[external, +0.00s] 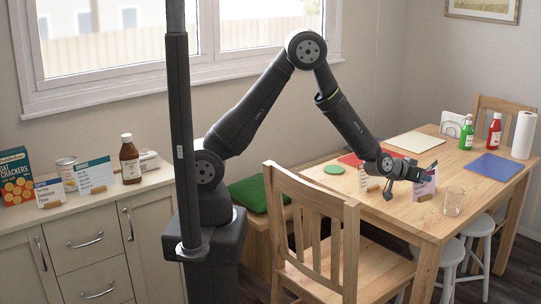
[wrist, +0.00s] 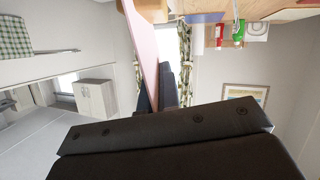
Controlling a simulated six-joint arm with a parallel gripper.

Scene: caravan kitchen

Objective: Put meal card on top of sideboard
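A pale pink-lilac card (external: 425,186) stands upright in a small wooden holder on the right part of the dining table. My gripper (external: 411,172) is at this card, low over the table. In the wrist view, the card's pink face (wrist: 142,45) runs down between my dark fingertips (wrist: 158,95), one on each side. I cannot tell whether they press on it. A second, whitish card (external: 368,181) stands in a wooden holder to the left of my gripper. The pale sideboard (external: 140,199) is at the far left, with its top partly occupied.
The sideboard top holds a cracker box (external: 15,176), a can (external: 67,172), a brown bottle (external: 130,158) and two standing cards (external: 95,175). A glass (external: 453,201) stands right of my gripper. A chair (external: 315,235) stands before the table (external: 430,223). Bottles (external: 467,133) are behind.

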